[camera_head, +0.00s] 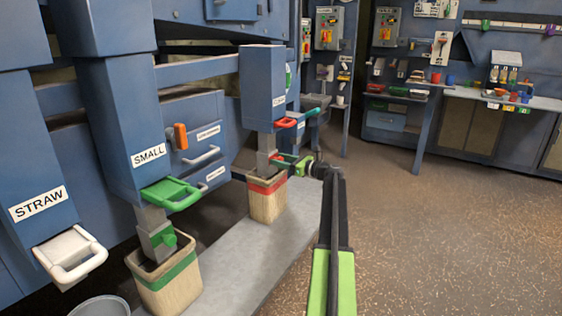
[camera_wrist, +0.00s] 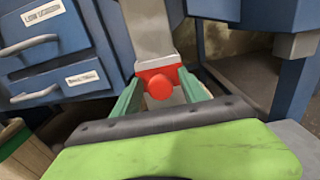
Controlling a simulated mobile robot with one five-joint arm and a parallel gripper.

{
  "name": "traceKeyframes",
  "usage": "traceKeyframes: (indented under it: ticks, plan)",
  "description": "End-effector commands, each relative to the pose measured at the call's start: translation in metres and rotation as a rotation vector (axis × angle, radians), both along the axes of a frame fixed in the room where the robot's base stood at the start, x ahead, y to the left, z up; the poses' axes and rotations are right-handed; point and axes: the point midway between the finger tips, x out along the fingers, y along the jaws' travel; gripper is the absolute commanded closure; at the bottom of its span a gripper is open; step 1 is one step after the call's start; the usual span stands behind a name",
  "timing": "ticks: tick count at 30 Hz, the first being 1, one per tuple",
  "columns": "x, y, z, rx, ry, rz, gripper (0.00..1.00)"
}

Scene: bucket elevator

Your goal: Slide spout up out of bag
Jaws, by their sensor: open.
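The grey spout (camera_head: 266,150) hangs under a blue chute with an unreadable label. Its lower end goes into a beige bag (camera_head: 267,205) with a red band. In the wrist view the spout (camera_wrist: 149,30) has a red block with a round red knob (camera_wrist: 160,88) facing me. My gripper (camera_head: 284,163) is at the spout just above the bag's rim. Its two green fingers (camera_wrist: 159,76) are apart, one on each side of the red knob. I cannot tell whether they touch it. The bag's inside and the spout's lower tip are hidden.
A second spout (camera_head: 157,232) with a green block stands in a green-banded bag (camera_head: 170,287) under the SMALL chute (camera_head: 131,130). The STRAW chute (camera_head: 40,215) with a white handle is at left. A red handle (camera_head: 286,123) sits above my gripper. Brown floor (camera_head: 440,230) is clear at right.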

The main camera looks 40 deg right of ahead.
Motion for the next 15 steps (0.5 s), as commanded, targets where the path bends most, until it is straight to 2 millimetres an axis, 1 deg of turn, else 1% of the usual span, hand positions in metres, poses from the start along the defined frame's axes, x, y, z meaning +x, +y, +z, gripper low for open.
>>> traceKeyframes:
  ticks: [8,11,15]
  plan:
    - [0.0017,0.0001,0.0,0.0,0.0,-0.001,0.49]
    - [0.0015,0.0,0.0,0.0,0.0,-0.001,0.61]
    - [0.0012,-0.0003,0.0,0.0,0.0,-0.001,0.79]
